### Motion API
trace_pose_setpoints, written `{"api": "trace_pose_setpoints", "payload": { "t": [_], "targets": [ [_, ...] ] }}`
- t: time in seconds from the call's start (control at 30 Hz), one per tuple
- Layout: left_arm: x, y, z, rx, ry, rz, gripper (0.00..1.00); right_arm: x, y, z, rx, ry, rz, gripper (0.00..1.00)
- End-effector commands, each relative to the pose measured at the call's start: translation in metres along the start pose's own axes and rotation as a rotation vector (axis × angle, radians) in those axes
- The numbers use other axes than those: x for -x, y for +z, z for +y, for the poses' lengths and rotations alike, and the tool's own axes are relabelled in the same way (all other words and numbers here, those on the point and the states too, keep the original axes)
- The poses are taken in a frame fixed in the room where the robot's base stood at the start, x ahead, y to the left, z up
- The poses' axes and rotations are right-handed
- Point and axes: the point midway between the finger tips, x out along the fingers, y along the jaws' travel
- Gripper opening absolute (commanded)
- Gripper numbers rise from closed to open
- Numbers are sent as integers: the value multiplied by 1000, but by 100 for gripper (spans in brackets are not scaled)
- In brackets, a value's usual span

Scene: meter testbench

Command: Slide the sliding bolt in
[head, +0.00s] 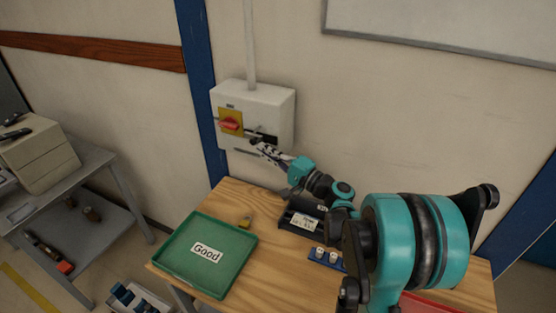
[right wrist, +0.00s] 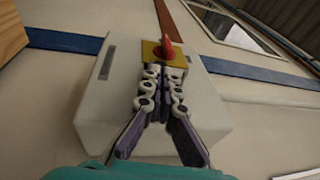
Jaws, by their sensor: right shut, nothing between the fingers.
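A white wall box (head: 272,98) carries a red rotary knob (head: 230,125) on a yellow plate (head: 236,115). The sliding bolt (head: 262,136) appears as a dark strip on the box front, right of the yellow plate; the fingers partly cover it and its exact position is unclear. My right gripper (head: 259,146) is shut and empty, its tips close in front of the bolt; contact cannot be told. In the right wrist view the closed fingers (right wrist: 164,78) point at the yellow plate and red knob (right wrist: 168,47) and hide the bolt. My left gripper is not in view.
A red tray (head: 432,304) is partly hidden by my right arm.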

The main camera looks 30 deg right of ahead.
Motion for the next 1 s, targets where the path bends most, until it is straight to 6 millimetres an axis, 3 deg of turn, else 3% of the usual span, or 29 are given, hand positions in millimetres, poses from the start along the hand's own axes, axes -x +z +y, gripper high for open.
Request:
{"api": "trace_pose_setpoints", "payload": {
  "t": [0.5, 0.8, 1.0],
  "targets": [
    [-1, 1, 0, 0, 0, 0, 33, -10, 0, 0, -1, 0, 0, 0],
    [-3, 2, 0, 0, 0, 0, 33, -47, 9, 6, -2, -1, -2, 0],
    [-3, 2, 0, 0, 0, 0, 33, -49, 9, 6, -1, 0, 0, 0]
  ]
}}
